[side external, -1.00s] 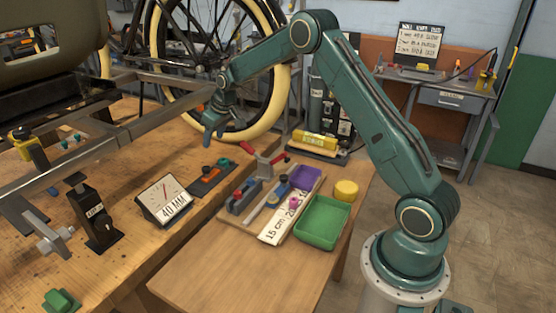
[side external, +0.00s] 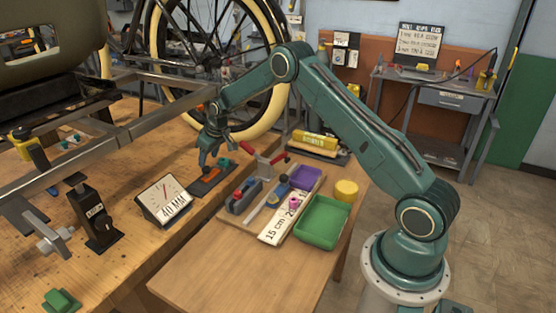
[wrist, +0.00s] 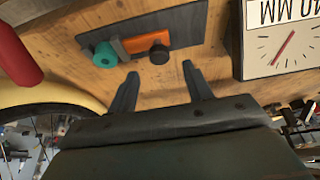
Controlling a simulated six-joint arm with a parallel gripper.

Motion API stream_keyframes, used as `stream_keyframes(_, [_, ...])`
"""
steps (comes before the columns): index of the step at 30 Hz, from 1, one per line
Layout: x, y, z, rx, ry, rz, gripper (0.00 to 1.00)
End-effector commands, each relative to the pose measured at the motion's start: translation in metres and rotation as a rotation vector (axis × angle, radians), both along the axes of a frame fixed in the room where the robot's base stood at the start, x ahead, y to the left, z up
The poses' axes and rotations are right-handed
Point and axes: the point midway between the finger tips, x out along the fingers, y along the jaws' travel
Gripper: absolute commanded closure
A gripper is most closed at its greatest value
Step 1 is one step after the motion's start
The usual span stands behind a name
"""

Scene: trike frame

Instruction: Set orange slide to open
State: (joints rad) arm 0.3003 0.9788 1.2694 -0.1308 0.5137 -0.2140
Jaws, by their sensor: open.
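The orange slide (wrist: 146,41) lies on a dark flat plate (wrist: 185,20) on the wooden bench. A black knob (wrist: 158,54) stands at its right end in the wrist view, and a teal knob (wrist: 105,55) stands on the plate at its left. The teal knob also shows in the side view (side external: 223,161), where my gripper partly covers the plate. My gripper (wrist: 160,75) is open and empty. In the wrist view its two fingertips stand apart, just below the black knob and not around it. I cannot tell the exact height above the plate.
A dial gauge marked 40 MM (side external: 166,201) stands close beside the plate. A red-handled clamp (side external: 263,162) is on the other side, near a tray of tools with a green bin (side external: 321,220). The bicycle wheel (side external: 215,75) is behind; bare bench lies in front of the gauge.

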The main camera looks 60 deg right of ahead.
Motion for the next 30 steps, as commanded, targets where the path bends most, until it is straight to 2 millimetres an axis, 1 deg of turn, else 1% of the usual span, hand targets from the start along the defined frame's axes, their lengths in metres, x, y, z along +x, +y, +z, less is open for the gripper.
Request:
stream_keyframes(3, [0.006, 0.000, -0.016, 0.000, 0.001, 0.000, 0.50])
stream_keyframes(10, [0.015, 0.000, -0.036, 0.000, 0.000, -0.001, 0.50])
stream_keyframes(16, [0.018, 0.000, -0.043, -0.001, -0.001, -0.001, 0.50])
stream_keyframes(25, [0.018, 0.000, -0.044, -0.001, -0.001, -0.001, 0.50])
stream_keyframes(26, [0.018, 0.000, -0.044, -0.001, -0.001, -0.001, 0.54])
stream_keyframes(30, [0.018, 0.000, -0.044, -0.001, -0.001, -0.001, 0.81])
